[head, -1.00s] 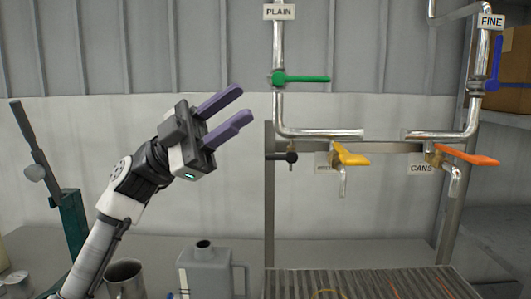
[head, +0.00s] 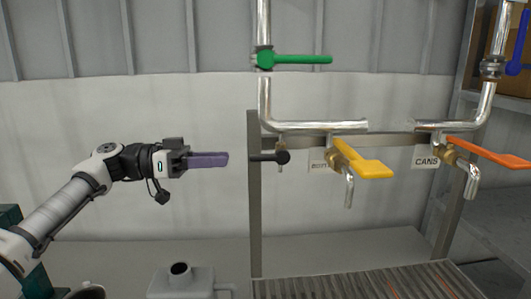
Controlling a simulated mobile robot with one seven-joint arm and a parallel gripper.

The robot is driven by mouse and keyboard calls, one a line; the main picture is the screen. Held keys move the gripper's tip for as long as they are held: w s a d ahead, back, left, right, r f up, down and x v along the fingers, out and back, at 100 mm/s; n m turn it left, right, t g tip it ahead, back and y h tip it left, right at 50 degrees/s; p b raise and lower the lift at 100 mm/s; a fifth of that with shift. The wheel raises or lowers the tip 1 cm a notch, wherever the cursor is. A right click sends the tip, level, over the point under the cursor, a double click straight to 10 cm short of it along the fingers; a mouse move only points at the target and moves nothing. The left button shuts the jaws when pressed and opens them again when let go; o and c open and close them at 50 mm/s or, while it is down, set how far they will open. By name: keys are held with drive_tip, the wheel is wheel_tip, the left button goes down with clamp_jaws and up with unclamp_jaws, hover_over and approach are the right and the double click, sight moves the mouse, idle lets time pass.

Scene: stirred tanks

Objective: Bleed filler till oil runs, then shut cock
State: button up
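The filler labelled "BOTT…" has a yellow lever (head: 362,160) and a bent metal spout (head: 349,188). A small cock with a black handle (head: 268,158) sits to its left, under the pipe; its handle points left. No oil shows at the spouts. My gripper (head: 226,160) is left of the black handle, at about its height in the picture, with a gap between. Its purple fingers point right and overlap edge-on, so their opening is hidden. Nothing shows at their tips. A green lever (head: 300,60) on the left pipe points right.
A second filler labelled "CANS" (head: 425,162) has an orange lever (head: 487,150). A blue lever (head: 520,45) is at the upper right. A slatted grate (head: 370,283) lies below the spouts. A grey can (head: 185,280) stands on the bench, and a metal mug (head: 88,292) is partly cut off.

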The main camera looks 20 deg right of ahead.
sight(267, 158)
drive_tip(key=p+x, duration=0.3)
drive_tip(key=x, duration=0.6)
drive_tip(key=shift+d, duration=0.4)
drive_tip(key=shift+s+d, duration=0.15)
drive_tip(key=shift+d, duration=0.3)
clamp_jaws()
drive_tip(key=shift+f, duration=0.15)
